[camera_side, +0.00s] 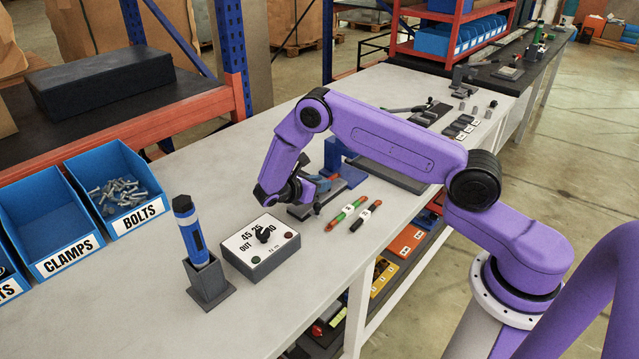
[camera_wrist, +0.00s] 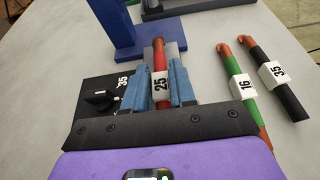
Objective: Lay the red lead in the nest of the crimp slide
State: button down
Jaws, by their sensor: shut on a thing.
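The red lead (camera_wrist: 160,57) has a copper-coloured end and a white tag marked 25. My gripper (camera_wrist: 164,88) is shut on it, with a blue finger on either side of the tag, in the wrist view. The lead points away from my gripper, its far end over the grey part of the crimp slide (camera_wrist: 176,46) beside the blue press (camera_wrist: 118,25). I cannot tell whether the lead touches the nest or is above it. In the side view my gripper (camera_side: 316,183) is low beside the blue press (camera_side: 336,155), and the lead is mostly hidden.
A green lead tagged 16 (camera_wrist: 232,67) and a black lead tagged 35 (camera_wrist: 261,55) lie to the right. A black plate with a knob (camera_wrist: 100,99) is at the left. A selector box (camera_side: 260,246) and a blue tool in a holder (camera_side: 208,283) stand nearer the side camera.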

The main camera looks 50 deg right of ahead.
jog(key=shift+s+a+f, duration=0.1)
jog(key=shift+s+f, duration=0.05)
jog(key=shift+f, duration=0.45)
jog(key=c, duration=0.8)
grip_release()
jog(key=shift+c, duration=0.2)
jog(key=r+v, duration=0.1)
jog(key=v, duration=1.6)
jog(key=s+a+r+m+y, duration=0.2)
jog(key=s+r+m+y, duration=0.15)
jog(key=r, duration=0.35)
jog(key=s+d+r+y, duration=0.1)
jog(key=s+r+y, duration=0.1)
jog(key=s, duration=0.9)
jog(key=s+d+r+m+y, duration=0.1)
jog(key=s+y, duration=0.4)
jog(key=s, duration=0.6)
jog(key=s+d+r+m+y, duration=0.1)
jog(key=s+r+y, duration=0.2)
jog(key=s, duration=0.8)
jog(key=shift+d+r+y, duration=0.2)
jog(key=shift+d+y, duration=0.15)
